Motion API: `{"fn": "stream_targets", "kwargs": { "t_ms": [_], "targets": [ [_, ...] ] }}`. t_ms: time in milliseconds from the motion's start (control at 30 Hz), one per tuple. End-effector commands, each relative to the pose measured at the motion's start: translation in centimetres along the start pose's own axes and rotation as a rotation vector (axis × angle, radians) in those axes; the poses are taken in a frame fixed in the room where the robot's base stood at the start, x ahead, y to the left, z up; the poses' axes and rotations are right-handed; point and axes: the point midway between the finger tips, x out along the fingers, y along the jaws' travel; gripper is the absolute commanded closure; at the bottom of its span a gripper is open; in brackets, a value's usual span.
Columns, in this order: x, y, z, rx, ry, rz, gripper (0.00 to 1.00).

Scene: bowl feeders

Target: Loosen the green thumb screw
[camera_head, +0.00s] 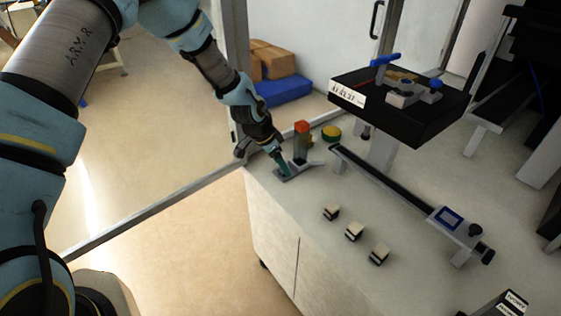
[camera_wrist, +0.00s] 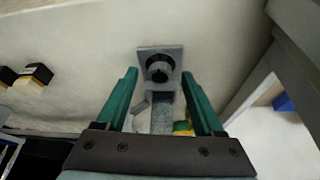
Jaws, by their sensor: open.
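A round knob, green with a yellow top (camera_head: 331,133), is at the back of the bench beside a post; I take it for the green thumb screw. In the wrist view a small green and yellow patch (camera_wrist: 182,128) shows, partly hidden by the right finger. My gripper (camera_head: 284,168) points down at the grey base plate (camera_head: 295,174) at the bench corner, left of the knob. In the wrist view my gripper (camera_wrist: 160,73) is open and empty. Its teal fingers are on either side of a grey fixture with a dark round socket (camera_wrist: 159,69) near the fingertips. Contact cannot be told.
A red-topped post (camera_head: 302,128) stands close to my gripper. A dark rail (camera_head: 385,178) runs right of it, and a black raised platform (camera_head: 425,112) is behind. Several small pale blocks (camera_head: 354,231) sit on the bench front. A metal frame upright (camera_head: 237,40) is close behind the arm.

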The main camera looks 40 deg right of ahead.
Motion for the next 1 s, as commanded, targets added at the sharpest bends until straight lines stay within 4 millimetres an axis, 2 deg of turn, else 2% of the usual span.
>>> {"fn": "stream_targets", "kwargs": {
  "t_ms": [300, 333, 900, 1000],
  "targets": [
    [0.32, -0.01, 0.02, 0.000, 0.000, -0.001, 0.31],
    [0.32, -0.01, 0.02, 0.000, 0.000, -0.001, 0.33],
    [0.28, -0.01, 0.03, -0.001, 0.000, 0.000, 0.97],
    [0.28, -0.01, 0.03, -0.001, 0.000, 0.000, 1.00]
  ]
}}
